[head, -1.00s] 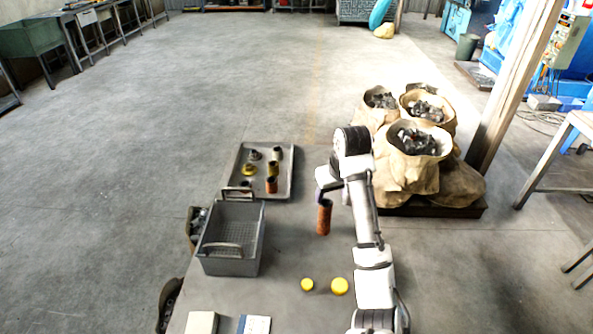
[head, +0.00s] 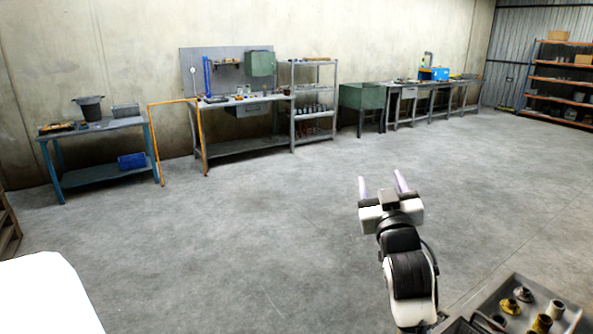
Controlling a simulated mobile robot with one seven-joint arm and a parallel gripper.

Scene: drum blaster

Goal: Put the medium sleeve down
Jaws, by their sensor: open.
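My gripper (head: 383,185) is open and empty in the head view. Its two pale fingers are spread and point away from me, with open floor behind them. A grey tray (head: 497,290) shows partly at the bottom right, cut off by the frame edge. In it stand several small parts, among them a yellow flanged one (head: 510,306), a dark one (head: 523,294), a cream one (head: 556,309) and an ochre one (head: 542,323). I cannot tell whether any of these is the medium sleeve. My gripper is up and left of the tray, apart from it.
Bare concrete floor (head: 230,240) fills the middle. Along the far wall stand a blue bench (head: 100,125), a workbench (head: 240,100), a metal shelf (head: 313,100) and a green cabinet (head: 361,97). An orange frame (head: 205,140) stands between the benches. Orange shelving (head: 560,82) is at the far right.

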